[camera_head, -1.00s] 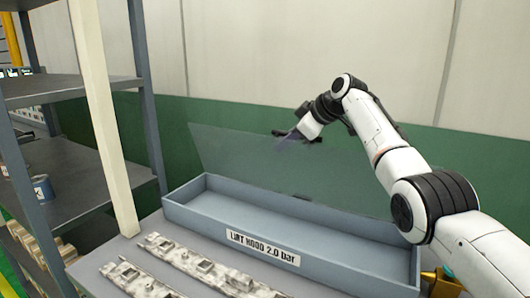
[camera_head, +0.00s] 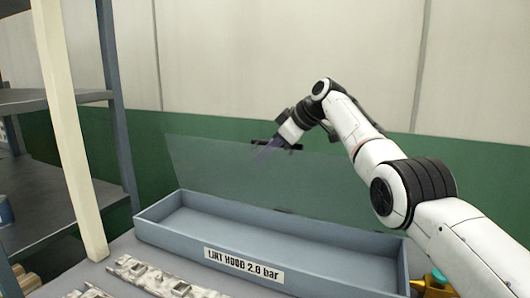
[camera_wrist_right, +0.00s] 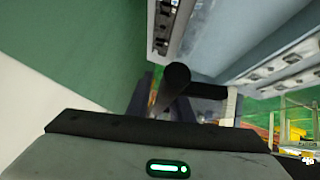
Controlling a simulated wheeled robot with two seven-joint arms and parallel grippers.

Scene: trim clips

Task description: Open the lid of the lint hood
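The lint hood (camera_head: 165,230) is a long grey-blue open box with a label reading "LINT HOOD 2.0 bar". Its clear lid (camera_head: 215,165) stands raised along the back edge, so the inside shows empty. A black handle (camera_head: 294,147) sits at the lid's upper edge. My right gripper (camera_head: 266,152) is at this handle. In the right wrist view the black bar of the handle (camera_wrist_right: 176,75) runs between the fingers of my right gripper (camera_wrist_right: 163,105); whether they press on it is unclear. My left gripper is out of view.
Pale, patterned trim strips (camera_head: 160,280) lie on the table in front of the hood. A grey shelf rack (camera_head: 60,190) with a cream post stands at the left. A yellow-and-teal object (camera_head: 436,284) is at the lower right. A green and cream wall is behind.

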